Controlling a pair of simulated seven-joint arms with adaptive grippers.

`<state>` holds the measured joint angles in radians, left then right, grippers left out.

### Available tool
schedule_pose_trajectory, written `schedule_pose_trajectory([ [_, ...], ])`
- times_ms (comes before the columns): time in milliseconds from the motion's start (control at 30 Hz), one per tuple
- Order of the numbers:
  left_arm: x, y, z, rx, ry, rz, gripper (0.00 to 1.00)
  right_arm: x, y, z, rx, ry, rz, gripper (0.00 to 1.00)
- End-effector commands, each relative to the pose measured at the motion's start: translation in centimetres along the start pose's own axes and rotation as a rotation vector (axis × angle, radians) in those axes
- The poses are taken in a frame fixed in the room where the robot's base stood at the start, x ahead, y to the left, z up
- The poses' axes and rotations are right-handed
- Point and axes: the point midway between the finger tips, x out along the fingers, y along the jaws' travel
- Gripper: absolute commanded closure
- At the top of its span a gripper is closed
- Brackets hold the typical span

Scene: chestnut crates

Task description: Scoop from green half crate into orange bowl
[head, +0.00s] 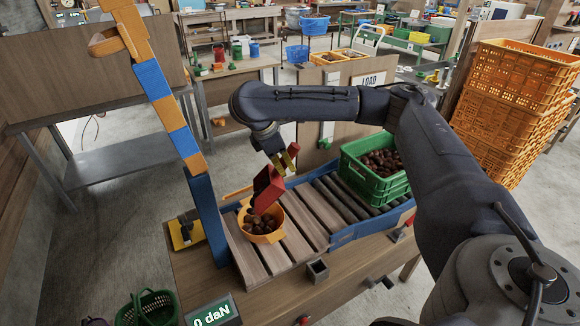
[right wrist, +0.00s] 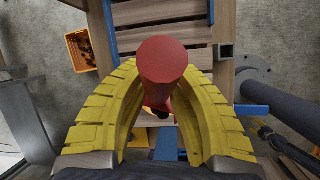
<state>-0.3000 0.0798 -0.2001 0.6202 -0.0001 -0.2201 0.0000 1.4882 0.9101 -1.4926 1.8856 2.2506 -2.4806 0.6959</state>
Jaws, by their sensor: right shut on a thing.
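My right gripper (head: 286,158), with yellow fingers, is shut on the handle of a red scoop (head: 268,190). The red handle (right wrist: 162,62) also shows between the yellow fingers in the right wrist view. The scoop is tilted steeply downward, directly above the orange bowl (head: 278,236). The bowl stands on the wooden slats and holds several brown chestnuts (head: 262,224). Whether any chestnuts remain in the scoop is hidden. The green half crate (head: 372,184) holds many chestnuts and stands on the rollers to the right. My left gripper is not in view.
A blue and orange post (head: 170,105) rises left of the bowl. A small square holder (head: 317,270) sits at the slats' front right. Stacked orange crates (head: 515,110) stand at the right. A green basket (head: 148,308) is at the lower left, near a display (head: 211,315) reading "0 daN".

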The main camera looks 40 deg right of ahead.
Motion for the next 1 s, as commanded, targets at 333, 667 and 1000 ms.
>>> schedule_pose_trajectory([
  [333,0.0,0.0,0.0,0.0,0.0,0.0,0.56,-1.9,0.6,-1.9,-0.029,-0.133,-0.008,1.0],
  [667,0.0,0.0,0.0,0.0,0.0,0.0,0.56,-3.1,0.9,-3.0,-0.048,-0.228,-0.018,1.0],
  [1000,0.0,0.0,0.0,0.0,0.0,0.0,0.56,-3.5,1.0,-3.3,-0.052,-0.262,-0.022,1.0],
])
